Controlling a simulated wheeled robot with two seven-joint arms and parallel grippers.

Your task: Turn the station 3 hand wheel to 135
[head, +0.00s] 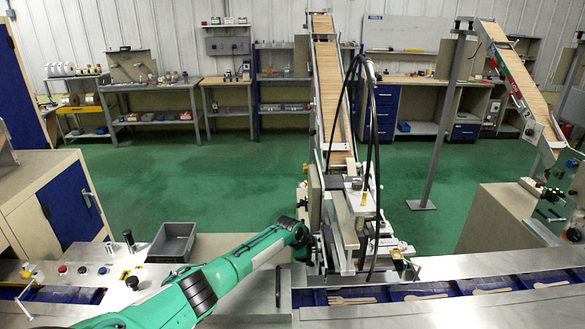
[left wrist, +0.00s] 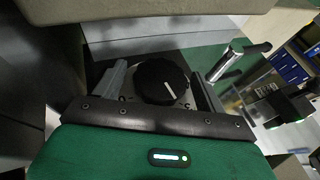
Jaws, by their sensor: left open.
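The pointer slants from upper left to lower right. My left gripper (left wrist: 162,86) is open, with one finger on each side of the wheel; I cannot tell whether either finger touches it. In the head view my green left arm reaches from the lower left to the machine's base, and its gripper (head: 314,242) is small and partly hidden there. The wheel and its scale cannot be made out in that view. My right gripper is not in view.
A machine with a tall sloping conveyor (head: 330,90) rises beyond my gripper, with black hoses looping above. A metal lever (left wrist: 228,66) stands close right of the wheel. A grey bin (head: 173,243) and a button panel (head: 85,270) lie left. Blue trays with wooden cutlery run right.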

